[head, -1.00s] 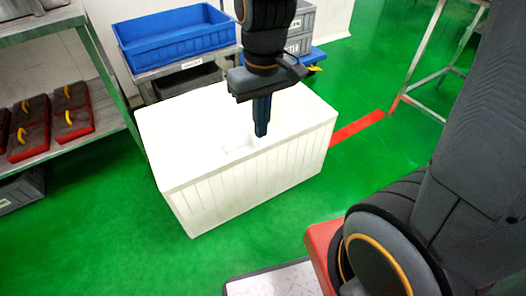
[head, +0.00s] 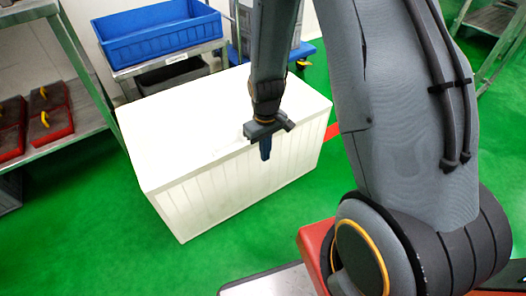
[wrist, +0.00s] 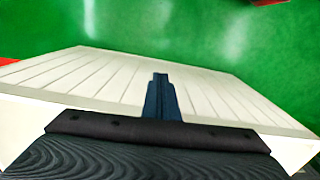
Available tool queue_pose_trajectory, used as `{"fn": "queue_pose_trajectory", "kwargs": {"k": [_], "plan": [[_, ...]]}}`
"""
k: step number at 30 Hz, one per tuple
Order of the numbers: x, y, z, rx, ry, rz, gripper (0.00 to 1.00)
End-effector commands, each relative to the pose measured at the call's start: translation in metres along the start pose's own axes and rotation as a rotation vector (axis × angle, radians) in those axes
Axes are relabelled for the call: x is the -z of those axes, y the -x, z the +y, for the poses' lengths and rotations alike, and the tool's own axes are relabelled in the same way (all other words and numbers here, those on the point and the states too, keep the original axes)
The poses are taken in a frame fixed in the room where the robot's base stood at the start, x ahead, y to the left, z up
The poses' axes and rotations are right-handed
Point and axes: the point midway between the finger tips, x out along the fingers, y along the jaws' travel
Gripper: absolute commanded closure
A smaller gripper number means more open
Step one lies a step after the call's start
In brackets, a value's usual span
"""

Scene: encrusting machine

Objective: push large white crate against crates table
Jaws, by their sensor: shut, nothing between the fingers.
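The large white crate (head: 190,130) stands on the green floor in the head view, its ribbed long side facing me. Its far side is close to the metal crates table (head: 197,50), which carries a blue crate (head: 160,35); any gap between them is hard to judge. My gripper (head: 265,155) is shut and empty, pointing down in front of the crate's near top edge. In the wrist view my gripper (wrist: 160,78) appears over the crate's ribbed side (wrist: 95,80). I cannot tell whether the fingers touch it.
A metal shelf (head: 75,150) with red cases (head: 48,112) stands at the left, close to the crate. A blue trolley (head: 300,52) with grey crates is behind right. Green floor is free in front of the crate.

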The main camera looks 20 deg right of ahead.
Motion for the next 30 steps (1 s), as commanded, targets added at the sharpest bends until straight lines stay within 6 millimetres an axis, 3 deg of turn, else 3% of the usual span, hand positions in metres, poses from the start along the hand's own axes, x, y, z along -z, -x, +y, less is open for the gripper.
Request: {"fn": "queue_pose_trajectory", "kwargs": {"k": [1,11,12,18,30], "plan": [[-0.001,-0.014,0.000,0.001,0.000,-0.004,1.00],[0.000,-0.078,0.000,0.001,-0.001,-0.003,1.00],[0.012,-0.074,0.000,-0.001,0.001,0.004,1.00],[0.034,-0.072,0.000,0.000,0.000,0.002,1.00],[0.040,-0.070,0.000,0.000,-0.001,0.000,1.00]]}}
